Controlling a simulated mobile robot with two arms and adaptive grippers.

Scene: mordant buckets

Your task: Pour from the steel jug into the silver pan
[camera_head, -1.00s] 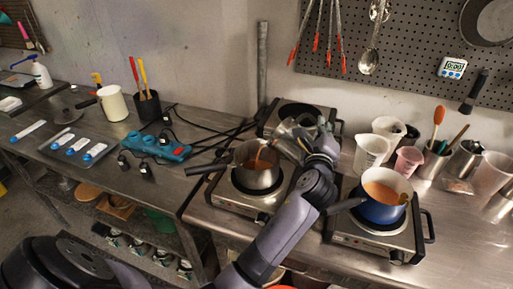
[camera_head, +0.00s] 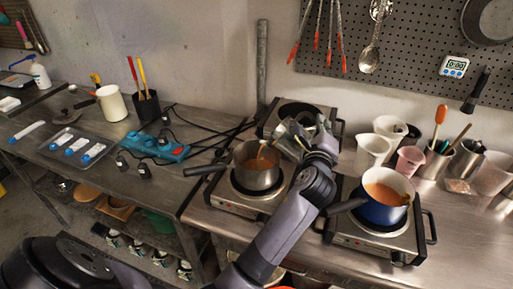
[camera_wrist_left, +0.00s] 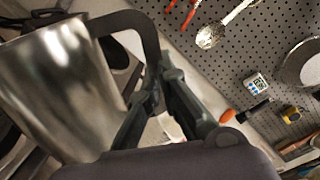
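The silver pan (camera_head: 243,179) stands on the left front hot plate, its dark handle pointing left. Orange-brown liquid shows inside it. The steel jug (camera_head: 281,130) is tilted left, its mouth close above the pan's right rim. A thin orange streak shows near the mouth; I cannot tell whether it is a stream or something in the pan. My left gripper (camera_head: 314,138) is on the jug's right side. In the left wrist view the steel jug (camera_wrist_left: 62,92) fills the left, and the left gripper's fingers (camera_wrist_left: 160,82) are closed around its black handle. My right gripper is not in view.
A blue pot (camera_head: 380,212) with orange liquid stands on the right hot plate (camera_head: 360,240). Another hot plate (camera_head: 300,108) is behind the jug. Beakers, a pink cup (camera_head: 408,160) and utensil holders stand at right. A blue power strip (camera_head: 155,147) lies on the left table.

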